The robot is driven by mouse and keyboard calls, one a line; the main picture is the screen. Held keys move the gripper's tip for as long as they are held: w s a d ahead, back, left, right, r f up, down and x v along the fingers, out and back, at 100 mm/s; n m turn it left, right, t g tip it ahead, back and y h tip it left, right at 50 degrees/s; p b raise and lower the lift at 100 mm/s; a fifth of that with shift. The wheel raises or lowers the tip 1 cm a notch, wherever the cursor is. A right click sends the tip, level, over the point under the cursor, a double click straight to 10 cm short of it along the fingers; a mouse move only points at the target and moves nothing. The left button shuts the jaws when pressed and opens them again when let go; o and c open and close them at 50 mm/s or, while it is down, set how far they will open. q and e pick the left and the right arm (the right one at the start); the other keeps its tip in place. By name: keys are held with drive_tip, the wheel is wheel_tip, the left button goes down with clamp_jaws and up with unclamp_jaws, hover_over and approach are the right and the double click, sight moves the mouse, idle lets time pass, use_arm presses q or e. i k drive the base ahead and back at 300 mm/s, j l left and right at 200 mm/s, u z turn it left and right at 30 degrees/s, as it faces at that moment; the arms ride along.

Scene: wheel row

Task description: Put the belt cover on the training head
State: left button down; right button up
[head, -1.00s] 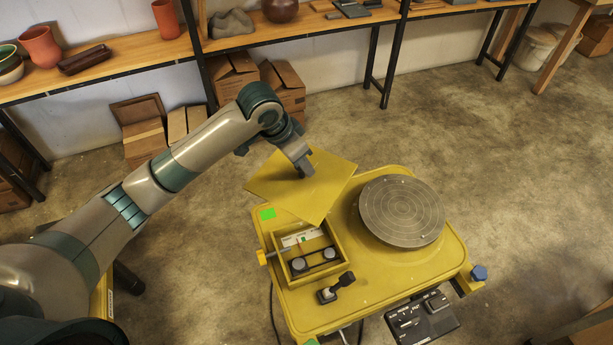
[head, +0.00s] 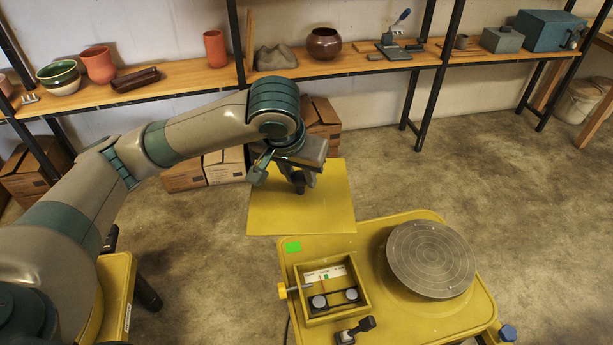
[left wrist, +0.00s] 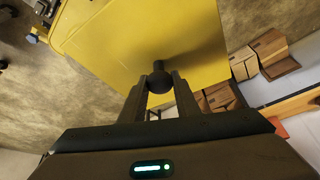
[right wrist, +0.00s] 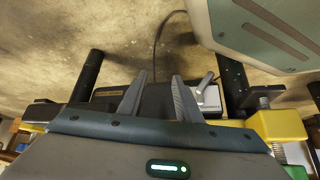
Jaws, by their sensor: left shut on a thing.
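The belt cover (head: 325,212) is a flat yellow square plate with a black knob (left wrist: 159,82). My left gripper (head: 299,187) is shut on this knob and holds the plate in the air, behind and slightly left of the open box. The training head (head: 400,320) is a yellow wheel machine with a round grey wheel head (head: 432,258) at right.
A yellow-tipped pin (head: 283,290) sticks out of the box's left side. A shelf (head: 200,88) with pots runs along the wall, above cardboard boxes (head: 184,177).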

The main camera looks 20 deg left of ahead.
sight(431, 255)
drive_tip(key=l, duration=0.5)
drive_tip(key=k+l+u, duration=0.15)
drive_tip(key=l, duration=0.9)
drive_tip(key=i+l+u, duration=0.2)
drive_tip(key=i+l, duration=0.4)
